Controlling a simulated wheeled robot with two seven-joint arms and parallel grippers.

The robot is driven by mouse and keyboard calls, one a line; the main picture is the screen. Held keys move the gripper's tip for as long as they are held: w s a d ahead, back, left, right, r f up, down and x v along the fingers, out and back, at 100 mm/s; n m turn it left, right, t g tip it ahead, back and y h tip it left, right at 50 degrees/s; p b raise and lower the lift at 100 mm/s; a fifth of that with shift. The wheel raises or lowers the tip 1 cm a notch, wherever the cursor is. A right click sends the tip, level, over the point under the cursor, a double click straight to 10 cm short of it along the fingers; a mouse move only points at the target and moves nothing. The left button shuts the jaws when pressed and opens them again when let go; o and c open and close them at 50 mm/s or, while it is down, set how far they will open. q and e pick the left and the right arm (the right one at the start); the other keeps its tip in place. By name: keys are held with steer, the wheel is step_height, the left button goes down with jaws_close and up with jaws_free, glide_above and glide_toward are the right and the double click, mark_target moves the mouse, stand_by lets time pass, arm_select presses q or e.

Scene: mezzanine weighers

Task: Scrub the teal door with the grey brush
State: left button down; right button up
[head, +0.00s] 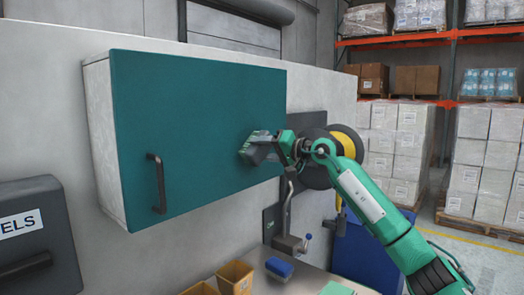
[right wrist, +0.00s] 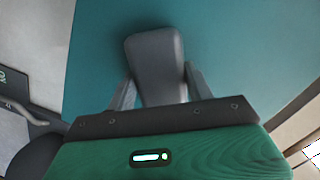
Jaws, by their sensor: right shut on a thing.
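The teal door (head: 195,130) is the shut front of a white wall cabinet, with a dark upright handle (head: 157,183) near its left edge. It fills the background of the right wrist view (right wrist: 235,45). My right gripper (head: 272,146) is at the lower right part of the door, shut on the grey brush (head: 252,150). The brush's grey body (right wrist: 155,58) stands out between the two fingers in the right wrist view. The brush is at or very near the door; its bristle side is hidden, so I cannot tell contact for sure. My left gripper is not in view.
A hose reel (head: 318,165) hangs behind my right arm. Pallet racks with boxes (head: 395,140) stand at the back right.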

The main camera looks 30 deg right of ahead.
mark_target(256, 151)
steer(key=shift+s+a, duration=0.2)
steer(key=shift+a, duration=0.45)
steer(key=shift+s+a, duration=0.25)
steer(key=shift+a, duration=0.35)
steer(key=shift+s+a, duration=0.2)
steer(key=shift+a, duration=0.45)
steer(key=shift+s+a+b, duration=0.4)
steer(key=shift+s+a, duration=0.05)
steer(key=shift+a, duration=0.85)
steer(key=shift+s+a+b, duration=0.4)
steer(key=shift+s+a, duration=0.1)
steer(key=shift+a, duration=0.75)
steer(key=shift+s+a+b, duration=0.4)
steer(key=shift+s+a, duration=0.05)
steer(key=shift+a, duration=0.85)
steer(key=shift+d, duration=0.1)
steer(key=b+v, duration=0.3)
steer(key=v, duration=0.3)
steer(key=shift+a+f, duration=0.15)
steer(key=shift+a, duration=0.1)
steer(key=shift+s, duration=0.25)
